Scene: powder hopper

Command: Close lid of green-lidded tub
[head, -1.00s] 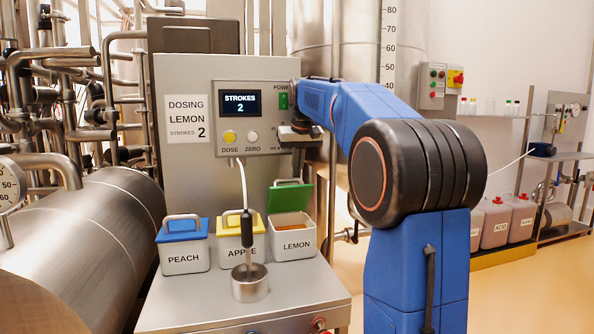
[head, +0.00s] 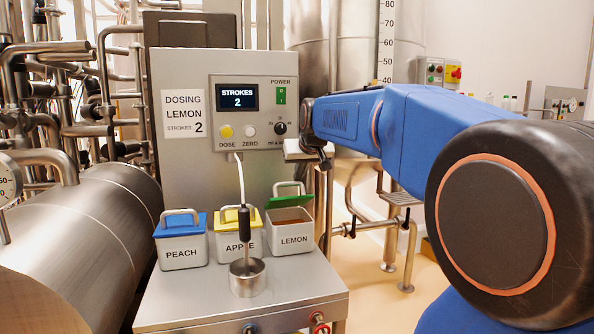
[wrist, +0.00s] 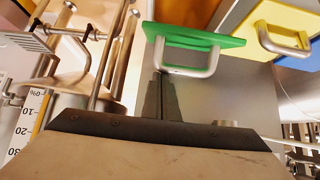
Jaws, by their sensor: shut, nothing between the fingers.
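The green-lidded tub (head: 294,241), white and marked LEMON, stands at the right end of a row of tubs on the steel bench. Its green lid (head: 283,202) is raised and tilted, with a grey loop handle, and brownish contents show in the open mouth. In the wrist view the green lid (wrist: 195,36) is at the top, its handle just by my fingertips; I cannot tell whether they touch. My gripper (wrist: 160,80) is shut and empty. In the head view my gripper (head: 318,158) is above and right of the tub, its fingers hard to make out.
The yellow-lidded APPLE tub (head: 236,243) and blue-lidded PEACH tub (head: 181,252) stand closed to the left. A steel cup (head: 247,281) sits in front under the black-tipped dosing tube (head: 244,224). The dosing cabinet (head: 180,150) rises behind. The bench's right front is clear.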

